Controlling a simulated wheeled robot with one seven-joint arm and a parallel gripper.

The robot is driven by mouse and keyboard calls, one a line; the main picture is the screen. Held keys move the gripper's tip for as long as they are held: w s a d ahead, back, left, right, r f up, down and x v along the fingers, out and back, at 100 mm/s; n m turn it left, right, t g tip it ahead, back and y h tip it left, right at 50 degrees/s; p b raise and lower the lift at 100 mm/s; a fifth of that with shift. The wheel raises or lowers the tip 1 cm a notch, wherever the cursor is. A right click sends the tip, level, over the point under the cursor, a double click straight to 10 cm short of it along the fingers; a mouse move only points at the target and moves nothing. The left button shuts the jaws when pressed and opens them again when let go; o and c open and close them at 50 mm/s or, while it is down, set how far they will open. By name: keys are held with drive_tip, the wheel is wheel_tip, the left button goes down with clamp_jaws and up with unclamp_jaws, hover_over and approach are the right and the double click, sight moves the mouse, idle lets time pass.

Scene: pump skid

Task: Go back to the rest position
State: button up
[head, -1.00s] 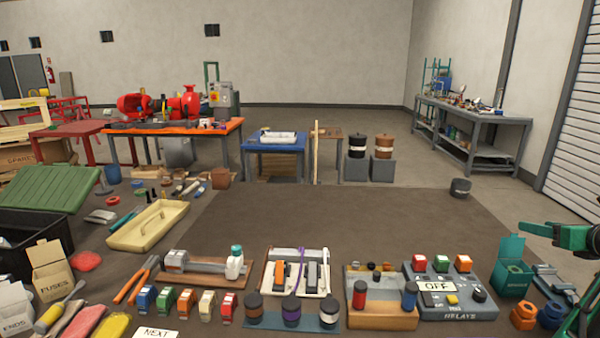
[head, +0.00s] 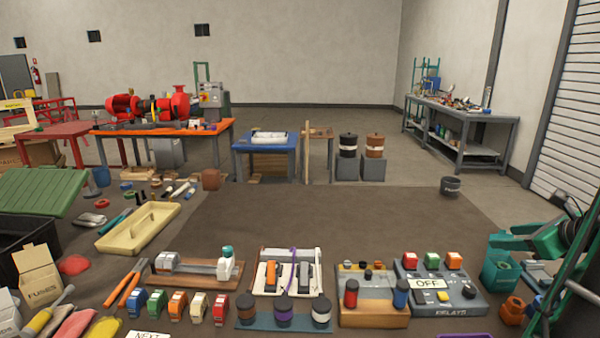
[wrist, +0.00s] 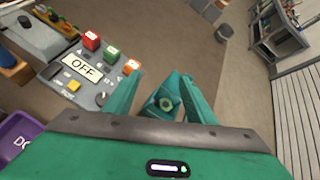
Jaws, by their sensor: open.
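My gripper shows in the wrist view (wrist: 165,100) as two green fingers spread apart. A green bin (wrist: 172,92) with a round object in it shows beyond and between them, and I see nothing held. In the head view my green arm (head: 565,240) stands at the right edge, over the right end of the bench; its fingertips are not clear there. The same green bin (head: 500,270) is just left of the arm.
The grey relay box (head: 440,290) with an OFF label and coloured buttons is left of the green bin. Orange fittings (head: 513,309) lie close to my arm. Several fuses, tools and trays cover the bench's front and left. The brown bench middle (head: 340,215) is clear.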

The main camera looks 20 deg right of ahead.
drive_tip(key=s+a+f+n+g+y, duration=0.1)
drive_tip(key=a+f+n+g, duration=0.15)
drive_tip(key=a+n, duration=0.45)
drive_tip(key=s+a+f+n+g+y, duration=0.1)
drive_tip(key=a+f+n+g, duration=0.15)
drive_tip(key=a+n, duration=0.45)
drive_tip(key=s+a+n+g, duration=0.6)
drive_tip(key=s+a+n, duration=0.5)
drive_tip(key=s+n, duration=0.2)
drive_tip(key=shift+a+r, duration=0.15)
drive_tip(key=shift+r, duration=0.2)
drive_tip(key=shift+w+f, duration=0.25)
drive_tip(key=shift+w, duration=0.35)
